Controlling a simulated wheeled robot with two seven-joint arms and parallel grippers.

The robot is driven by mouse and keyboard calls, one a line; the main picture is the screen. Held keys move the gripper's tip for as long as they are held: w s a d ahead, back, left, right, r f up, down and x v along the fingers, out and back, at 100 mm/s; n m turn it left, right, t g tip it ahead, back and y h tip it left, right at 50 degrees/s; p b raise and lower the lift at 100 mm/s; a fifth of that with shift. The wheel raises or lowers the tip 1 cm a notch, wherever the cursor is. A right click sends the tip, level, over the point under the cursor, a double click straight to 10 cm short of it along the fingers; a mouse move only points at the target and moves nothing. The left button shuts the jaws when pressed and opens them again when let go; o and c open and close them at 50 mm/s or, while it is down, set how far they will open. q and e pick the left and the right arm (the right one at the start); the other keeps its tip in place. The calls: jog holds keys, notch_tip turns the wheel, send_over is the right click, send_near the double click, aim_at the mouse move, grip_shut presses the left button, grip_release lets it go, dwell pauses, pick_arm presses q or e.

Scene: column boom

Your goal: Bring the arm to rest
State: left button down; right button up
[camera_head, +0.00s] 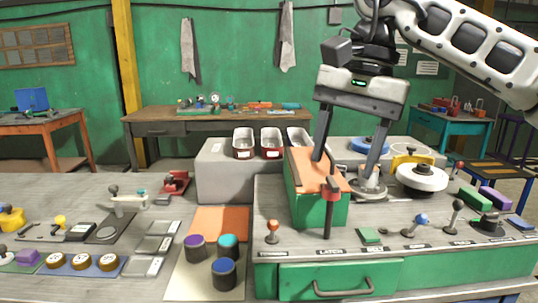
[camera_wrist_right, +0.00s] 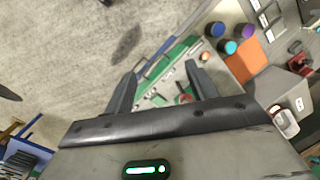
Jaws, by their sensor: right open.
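My right arm (camera_head: 470,45) comes in from the upper right in the head view. Its gripper (camera_head: 343,165) points down, with the two fingers spread apart and nothing between them. It hangs over or in front of the green block with an orange top (camera_head: 318,208) on the grey workbench; the exact gap cannot be told. In the right wrist view the open fingers (camera_wrist_right: 160,76) show at the centre, with the bench edge and floor beyond them. My left gripper is not in view.
A red-topped lever (camera_head: 331,190), other small levers and a white round wheel (camera_head: 421,178) stand close by. Red-and-white bins (camera_head: 271,143) sit on a grey box behind. Dark cups with coloured tops (camera_head: 224,272) stand left. Bare floor (camera_wrist_right: 60,50) lies past the bench.

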jog(key=s+a+f+m+g+y, duration=0.3)
jog(key=a+f+m+y, duration=0.15)
jog(key=a+y, duration=0.35)
jog(key=s+a+f+m+g+y, duration=0.35)
jog(key=a+f+y, duration=0.25)
jog(key=a, duration=0.4)
jog(key=w+d+f+n+t+h, duration=0.25)
jog(key=d+f+n+t, duration=0.4)
jog(key=n+t, duration=0.75)
jog(key=w+d+f+n+t+h, duration=0.1)
jog(key=w+d+f+n+t, duration=0.3)
jog(key=f+n+t, duration=1)
jog(key=s+d+f+m+g+h, duration=0.5)
jog(key=s+d+f, duration=0.1)
jog(key=s+f, duration=0.2)
jog(key=s+d+f+m+g+h, duration=0.5)
jog(key=s+d+f+m, duration=0.1)
jog(key=s+f, duration=0.3)
jog(key=shift+f+g, duration=0.35)
jog(key=shift+f, duration=0.3)
